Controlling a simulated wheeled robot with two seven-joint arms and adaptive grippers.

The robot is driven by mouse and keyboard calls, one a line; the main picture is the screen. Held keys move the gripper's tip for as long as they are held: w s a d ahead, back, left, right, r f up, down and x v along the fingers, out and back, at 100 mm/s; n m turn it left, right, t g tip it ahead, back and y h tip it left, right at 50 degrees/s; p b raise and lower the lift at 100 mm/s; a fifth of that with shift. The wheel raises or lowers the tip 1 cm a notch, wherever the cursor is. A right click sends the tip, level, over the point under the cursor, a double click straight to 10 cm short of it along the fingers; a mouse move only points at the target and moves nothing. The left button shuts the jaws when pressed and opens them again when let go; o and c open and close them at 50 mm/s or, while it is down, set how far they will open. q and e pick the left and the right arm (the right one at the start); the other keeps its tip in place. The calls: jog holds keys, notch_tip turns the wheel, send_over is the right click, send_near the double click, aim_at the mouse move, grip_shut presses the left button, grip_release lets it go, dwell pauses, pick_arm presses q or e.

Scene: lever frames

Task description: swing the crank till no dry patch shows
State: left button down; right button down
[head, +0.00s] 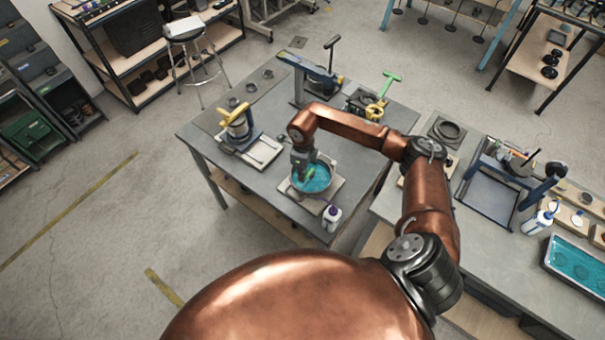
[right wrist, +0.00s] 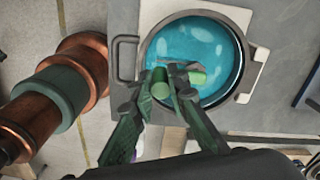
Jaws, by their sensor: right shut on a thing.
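A round dark-rimmed pan (head: 329,187) with a teal wet surface sits on a pale board on the near part of the middle table. It also fills the upper middle of the right wrist view (right wrist: 242,60). My right gripper (head: 303,166) is over the pan's left side, shut on the crank's green handle (right wrist: 160,90). The right gripper's fingers (right wrist: 168,78) hide much of the crank. A paler grey-white area shows in the teal beyond the fingers; I cannot tell whether it is a dry patch or a crank part. My left gripper is out of view.
A white bottle with a purple cap (head: 332,214) stands close to the pan, near the table edge. A yellow-handled device (head: 238,124) is at left; a green-handled tool (head: 385,86) is behind. The right table (head: 480,255) holds a frame, bottles and a teal tray.

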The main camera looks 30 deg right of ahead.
jog(key=shift+w+m+b, duration=0.2)
jog(key=shift+m+b, duration=0.1)
jog(key=w+m+b, duration=0.1)
jog(key=m+b, duration=0.1)
jog(key=m, duration=0.1)
jog(key=shift+w+a+f, duration=0.1)
jog(key=shift+w, duration=0.1)
jog(key=w+m+b, duration=0.1)
jog(key=m+b, duration=0.1)
jog(key=m, duration=0.1)
jog(key=shift+w+m, duration=0.3)
jog(key=shift+w, duration=0.05)
jog(key=m, duration=0.1)
jog(key=w+d+m+b, duration=0.1)
jog(key=m, duration=0.1)
jog(key=shift+w, duration=0.2)
jog(key=shift+w+d+m+b, duration=0.3)
jog(key=shift+d+m+b, duration=0.05)
jog(key=shift+m, duration=0.75)
jog(key=shift+w+d+m+b, duration=0.3)
jog(key=shift+m, duration=0.8)
jog(key=c, duration=1.9)
grip_release()
